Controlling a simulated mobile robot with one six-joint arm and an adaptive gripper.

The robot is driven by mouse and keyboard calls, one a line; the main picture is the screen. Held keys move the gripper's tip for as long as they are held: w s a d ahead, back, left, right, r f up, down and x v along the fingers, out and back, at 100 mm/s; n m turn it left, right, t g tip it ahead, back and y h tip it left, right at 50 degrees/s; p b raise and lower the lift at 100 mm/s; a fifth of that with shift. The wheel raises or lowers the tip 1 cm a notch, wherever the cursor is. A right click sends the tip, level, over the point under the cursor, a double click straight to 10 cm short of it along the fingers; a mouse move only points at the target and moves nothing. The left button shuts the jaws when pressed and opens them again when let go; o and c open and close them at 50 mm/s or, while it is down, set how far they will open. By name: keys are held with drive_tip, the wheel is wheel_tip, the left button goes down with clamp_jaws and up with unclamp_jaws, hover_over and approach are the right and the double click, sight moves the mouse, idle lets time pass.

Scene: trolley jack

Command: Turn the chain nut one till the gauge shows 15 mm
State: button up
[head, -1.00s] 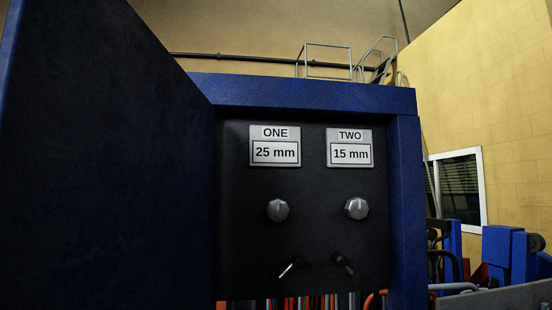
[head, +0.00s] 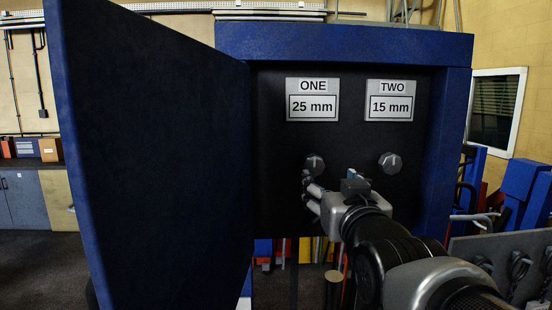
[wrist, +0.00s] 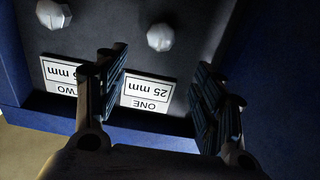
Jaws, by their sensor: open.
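Chain nut one (head: 315,163) is a grey faceted knob on the dark panel, below the gauge for ONE (head: 312,107), which reads 25 mm. My gripper (head: 309,187) is in front of the panel, just below and close to nut one in the head view. In the wrist view, the picture is upside down and nut one (wrist: 161,37) shows beyond and between my two spread fingers (wrist: 160,65), apart from them. The gripper is open and empty. Nut two (head: 390,163) is to the right, under the gauge for TWO (head: 390,108), reading 15 mm.
A large blue door (head: 150,150) stands open on the left of the panel. A blue frame (head: 345,43) borders the panel above and on the right. My arm covers the lower right of the panel. Blue equipment (head: 520,185) stands at the far right.

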sight(315, 165)
drive_tip(key=w+p, duration=0.2)
drive_tip(key=w, duration=1.3)
drive_tip(key=shift+w+p, duration=0.3)
drive_tip(key=shift+p, duration=0.1)
drive_tip(key=c, duration=1.1)
